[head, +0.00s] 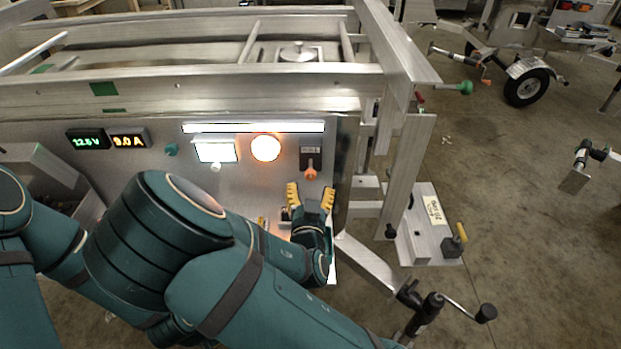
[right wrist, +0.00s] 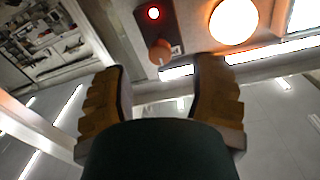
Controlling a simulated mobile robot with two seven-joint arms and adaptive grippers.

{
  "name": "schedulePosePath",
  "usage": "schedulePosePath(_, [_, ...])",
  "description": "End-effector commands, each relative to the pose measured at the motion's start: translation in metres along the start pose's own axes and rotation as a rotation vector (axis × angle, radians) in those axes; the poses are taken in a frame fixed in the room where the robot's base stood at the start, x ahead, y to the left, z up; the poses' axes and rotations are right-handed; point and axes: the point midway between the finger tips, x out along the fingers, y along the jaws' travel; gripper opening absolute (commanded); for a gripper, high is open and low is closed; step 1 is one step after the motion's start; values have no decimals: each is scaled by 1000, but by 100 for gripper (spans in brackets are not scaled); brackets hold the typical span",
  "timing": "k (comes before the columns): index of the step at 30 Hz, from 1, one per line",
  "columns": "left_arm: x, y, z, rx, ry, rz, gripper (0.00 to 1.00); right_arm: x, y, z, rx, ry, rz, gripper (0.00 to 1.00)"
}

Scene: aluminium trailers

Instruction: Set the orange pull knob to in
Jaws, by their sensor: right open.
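The orange pull knob (head: 311,173) sits at the lower end of a dark plate on the trailer's grey panel, right of a round glowing lamp. In the right wrist view the orange knob (right wrist: 160,51) shows below a lit red light on its dark plate (right wrist: 147,22). My right gripper (head: 310,192) is open, with yellow-padded fingers pointing up toward the knob. The fingers (right wrist: 160,90) are spread and empty, with the knob beyond their tips and apart from them. Whether the knob is in or out is hard to tell. My left gripper is not in view.
The panel also carries the round lamp (head: 265,148), a lit white display (head: 215,152), a green knob (head: 171,150) and two digital readouts (head: 107,139). An aluminium frame post (head: 408,165) stands right of the panel. A crank handle (head: 485,313) sticks out at lower right.

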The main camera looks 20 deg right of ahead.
Motion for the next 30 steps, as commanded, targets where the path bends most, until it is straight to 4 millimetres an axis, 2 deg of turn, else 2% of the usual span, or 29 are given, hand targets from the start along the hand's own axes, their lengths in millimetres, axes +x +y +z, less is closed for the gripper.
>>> schedulePosePath(3, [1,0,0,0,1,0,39,22,0,0,1,2,1,59])
schedulePosePath(9, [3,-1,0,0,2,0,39,48,0,1,1,0,1,59])
schedulePosePath(15, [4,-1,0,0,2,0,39,57,0,0,0,0,1,59])
schedulePosePath(23, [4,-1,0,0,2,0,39,58,0,0,0,-1,1,58])
schedulePosePath(27, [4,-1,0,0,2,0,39,58,0,0,0,-1,0,8])
schedulePosePath(28, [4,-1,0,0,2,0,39,57,0,0,0,-1,0,0])
schedulePosePath(30, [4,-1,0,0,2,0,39,57,0,0,0,-1,0,0])
